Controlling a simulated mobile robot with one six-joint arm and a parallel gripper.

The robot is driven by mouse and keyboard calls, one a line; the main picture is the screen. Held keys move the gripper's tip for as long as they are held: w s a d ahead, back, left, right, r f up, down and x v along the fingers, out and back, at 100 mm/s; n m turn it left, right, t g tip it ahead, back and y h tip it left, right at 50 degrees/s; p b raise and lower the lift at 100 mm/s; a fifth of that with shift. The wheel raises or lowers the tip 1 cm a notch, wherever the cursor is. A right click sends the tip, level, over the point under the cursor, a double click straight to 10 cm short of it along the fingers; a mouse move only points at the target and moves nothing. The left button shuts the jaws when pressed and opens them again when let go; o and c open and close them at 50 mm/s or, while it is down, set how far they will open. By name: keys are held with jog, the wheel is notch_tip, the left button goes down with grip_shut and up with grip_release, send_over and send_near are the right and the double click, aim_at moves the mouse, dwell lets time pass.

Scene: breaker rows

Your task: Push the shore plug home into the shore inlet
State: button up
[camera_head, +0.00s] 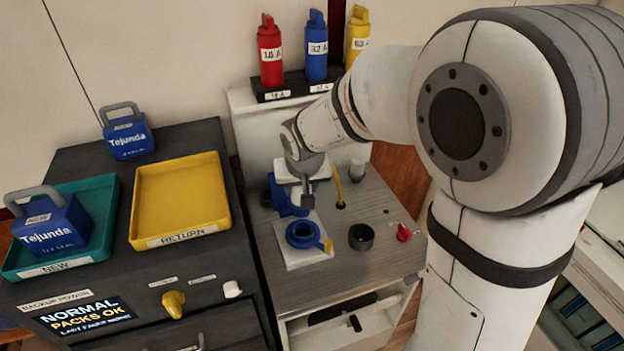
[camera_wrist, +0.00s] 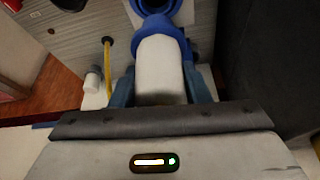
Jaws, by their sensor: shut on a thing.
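The shore plug has a white body (camera_wrist: 160,72) and a blue collar (camera_wrist: 159,27). My gripper (camera_wrist: 160,80) is shut on the white body, one finger on each side. In the head view my gripper (camera_head: 300,192) hangs over the bench, with the plug's blue part (camera_head: 284,205) showing beneath it. The shore inlet (camera_head: 303,234) is a blue ring with a dark opening and a yellow tab, on a pale plate. The plug is just behind it in the head view. In the wrist view the inlet shows at the top edge, beyond the collar. How far apart they are is unclear.
A yellow cable (camera_head: 338,187) rises from the bench beside my gripper. A dark round cup (camera_head: 361,237) and a red knob (camera_head: 403,232) sit right of the inlet. Red, blue and yellow canisters stand behind. The dark cabinet with yellow tray (camera_head: 181,240) is left.

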jog(key=shift+b, duration=0.3)
notch_tip(320, 180, down, 6)
jog(key=b, duration=0.5)
jog(key=shift+b, duration=0.4)
jog(key=shift+b, duration=0.7)
dwell(1.2)
jog(key=shift+f+b, duration=2.15)
jog(key=shift+f, duration=0.2)
jog(key=o, duration=1.4)
jog(key=shift+d, duration=0.1)
jog(key=shift+c, duration=0.2)
jog(key=shift+r, duration=0.1)
jog(key=v, duration=0.7)
jog(key=shift+s+r, duration=0.2)
jog(key=shift+r, duration=0.1)
